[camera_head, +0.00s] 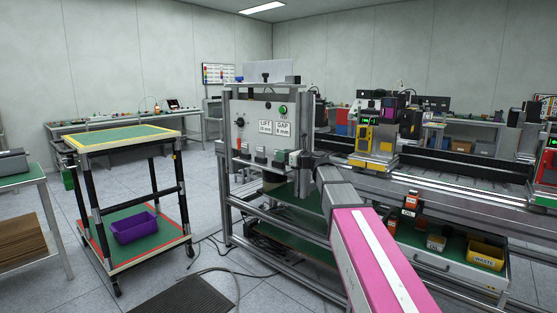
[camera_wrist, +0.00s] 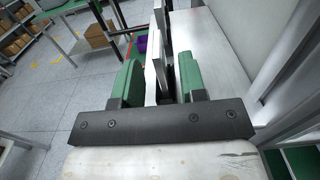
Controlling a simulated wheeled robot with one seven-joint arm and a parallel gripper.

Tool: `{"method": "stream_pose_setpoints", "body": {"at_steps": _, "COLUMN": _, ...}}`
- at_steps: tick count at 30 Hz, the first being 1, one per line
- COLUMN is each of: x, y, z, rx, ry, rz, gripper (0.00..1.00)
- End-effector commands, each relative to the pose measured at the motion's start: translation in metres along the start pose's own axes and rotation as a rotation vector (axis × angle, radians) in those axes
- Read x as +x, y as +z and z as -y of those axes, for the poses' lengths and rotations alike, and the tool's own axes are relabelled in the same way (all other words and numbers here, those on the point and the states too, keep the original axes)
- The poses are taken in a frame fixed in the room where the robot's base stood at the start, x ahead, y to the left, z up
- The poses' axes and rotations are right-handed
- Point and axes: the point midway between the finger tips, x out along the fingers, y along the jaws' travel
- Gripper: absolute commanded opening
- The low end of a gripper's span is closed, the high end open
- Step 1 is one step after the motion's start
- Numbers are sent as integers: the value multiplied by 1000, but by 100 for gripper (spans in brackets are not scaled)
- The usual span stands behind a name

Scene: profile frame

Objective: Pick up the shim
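My gripper (camera_wrist: 160,62) shows in the wrist view with two green fingers set apart. Thin pale upright plates (camera_wrist: 152,78) stand in the gap between the fingers. I cannot tell whether one of them is the shim, or whether a finger touches them. In the head view my gripper (camera_head: 298,160) is at the right side of the grey panel (camera_head: 255,110) labelled "LIFT 15 mm" and "GAP 8 mm". My own arm hides part of that area. Small green and dark pieces (camera_head: 261,154) sit along the panel's lower edge. No shim can be made out for certain.
A cart (camera_head: 124,138) with a purple bin (camera_head: 134,227) on its lower shelf stands at the left. A rail bench (camera_head: 460,194) with yellow and black units runs to the right. A yellow waste bin (camera_head: 486,254) sits below it. Floor between cart and bench holds cables.

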Motion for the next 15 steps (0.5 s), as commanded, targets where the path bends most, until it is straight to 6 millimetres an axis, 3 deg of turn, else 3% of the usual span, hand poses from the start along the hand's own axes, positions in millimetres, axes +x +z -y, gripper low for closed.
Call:
{"method": "stream_pose_setpoints", "body": {"at_steps": 6, "x": 30, "y": -1, "z": 1, "rx": 0, "ry": 1, "rz": -1, "gripper": 38}}
{"method": "stream_pose_setpoints", "body": {"at_steps": 13, "x": 32, "y": -1, "z": 0, "rx": -1, "ry": 0, "rz": 0, "gripper": 38}}
{"method": "stream_pose_setpoints", "body": {"at_steps": 14, "x": 32, "y": -1, "z": 0, "rx": -1, "ry": 0, "rz": 0, "gripper": 35}}
{"method": "stream_pose_setpoints", "body": {"at_steps": 15, "x": 32, "y": -1, "z": 0, "rx": -1, "ry": 0, "rz": 0, "gripper": 22}}
